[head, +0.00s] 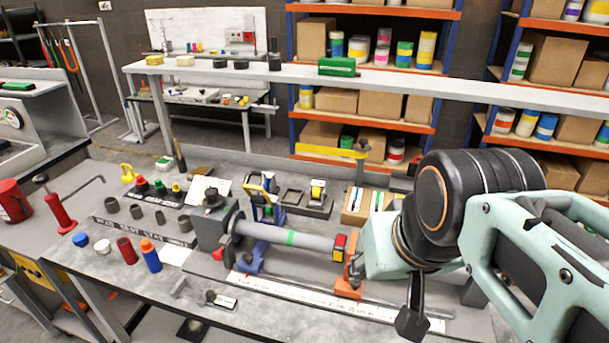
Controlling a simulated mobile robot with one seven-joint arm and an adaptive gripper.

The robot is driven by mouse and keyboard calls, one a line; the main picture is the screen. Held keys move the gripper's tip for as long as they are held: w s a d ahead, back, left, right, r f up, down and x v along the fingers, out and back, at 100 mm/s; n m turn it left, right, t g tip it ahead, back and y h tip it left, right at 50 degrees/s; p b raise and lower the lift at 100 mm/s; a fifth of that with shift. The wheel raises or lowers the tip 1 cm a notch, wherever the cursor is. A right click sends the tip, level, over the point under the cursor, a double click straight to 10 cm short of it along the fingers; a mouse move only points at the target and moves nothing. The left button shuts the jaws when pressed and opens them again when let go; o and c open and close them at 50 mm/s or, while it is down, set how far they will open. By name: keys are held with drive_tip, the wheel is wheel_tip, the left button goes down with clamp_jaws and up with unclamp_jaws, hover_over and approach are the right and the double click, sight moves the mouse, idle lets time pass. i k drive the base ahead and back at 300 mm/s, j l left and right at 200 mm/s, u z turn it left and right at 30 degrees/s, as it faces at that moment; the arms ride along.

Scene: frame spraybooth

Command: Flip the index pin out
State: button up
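A grey tube (275,234) with a green band lies level in a fixture on the bench. Its left end meets a dark grey block (212,228) with a dark knob (213,196) on top. I cannot make out for certain which part is the index pin. Blue supports (250,259) stand under the tube. A red and yellow piece (340,245) is at its right end, by an orange stand (348,291). My arm comes in from the right, and its wrist is right of the orange stand. A dark finger-like part of my gripper (412,318) hangs low; its opening is hidden.
A white ruled strip (320,304) lies along the front. Behind are a yellow bar (328,151), small trays and a raised shelf (430,85).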

sight(218, 256)
drive_tip(key=u, duration=1.05)
drive_tip(key=j+u, duration=0.25)
drive_tip(key=u, duration=0.15)
drive_tip(key=i+l+z, duration=0.25)
drive_tip(key=i+j, duration=0.05)
drive_tip(key=j, duration=0.05)
